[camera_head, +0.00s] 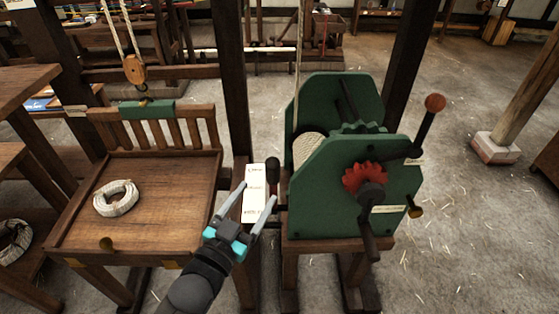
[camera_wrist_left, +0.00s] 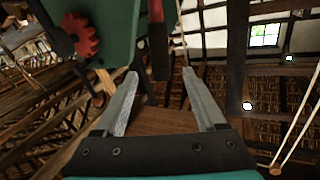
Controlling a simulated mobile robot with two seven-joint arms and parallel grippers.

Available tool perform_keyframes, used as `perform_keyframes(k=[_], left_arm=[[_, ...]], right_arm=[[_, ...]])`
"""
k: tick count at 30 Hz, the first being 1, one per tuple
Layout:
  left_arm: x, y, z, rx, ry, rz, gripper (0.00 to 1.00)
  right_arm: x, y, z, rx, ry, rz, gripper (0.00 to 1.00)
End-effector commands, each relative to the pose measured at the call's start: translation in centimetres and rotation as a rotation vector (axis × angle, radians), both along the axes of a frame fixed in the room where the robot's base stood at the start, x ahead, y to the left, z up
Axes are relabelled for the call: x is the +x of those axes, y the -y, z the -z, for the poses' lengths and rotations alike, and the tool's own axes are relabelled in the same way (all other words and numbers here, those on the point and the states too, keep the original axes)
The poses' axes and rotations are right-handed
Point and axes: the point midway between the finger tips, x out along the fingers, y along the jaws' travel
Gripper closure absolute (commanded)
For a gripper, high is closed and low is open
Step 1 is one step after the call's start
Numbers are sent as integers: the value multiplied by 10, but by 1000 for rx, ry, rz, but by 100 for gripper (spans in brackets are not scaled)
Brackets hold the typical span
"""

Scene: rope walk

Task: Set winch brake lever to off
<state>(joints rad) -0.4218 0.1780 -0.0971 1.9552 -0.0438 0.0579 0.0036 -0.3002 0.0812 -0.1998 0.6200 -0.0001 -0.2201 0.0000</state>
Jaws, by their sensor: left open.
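The green winch (camera_head: 330,205) stands on a wooden frame at centre right of the head view. A dark upright lever with a black knob (camera_head: 272,163) stands at its left side. A longer black lever with an orange ball (camera_head: 435,103) rises at its right. I cannot tell which is the brake lever. My left gripper (camera_head: 258,190) is open and empty, low in front of the winch's left side, near the black knob. In the left wrist view a dark bar (camera_wrist_left: 158,45) shows beyond the open fingertips (camera_wrist_left: 160,73). My right gripper is not in view.
A white label card (camera_head: 254,205) lies between a slatted wooden bench (camera_head: 160,190) and the winch. A rope coil (camera_head: 116,198) rests on the bench. The winch's red gear (camera_head: 365,177) and dark crank (camera_head: 369,240) jut forward. Dark posts (camera_head: 232,80) rise behind.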

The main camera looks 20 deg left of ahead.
Motion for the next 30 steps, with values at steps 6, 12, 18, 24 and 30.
perform_keyframes(k=[6,12,18,24,30], left_arm=[[35,6,0,0,2,0,28],[65,11,0,0,1,0,28],[94,16,0,-1,0,0,28],[113,19,1,-1,-2,0,28],[120,21,1,-1,-2,1,28]], right_arm=[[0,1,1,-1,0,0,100],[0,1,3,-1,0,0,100],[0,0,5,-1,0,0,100],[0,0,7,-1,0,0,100],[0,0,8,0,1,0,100]])
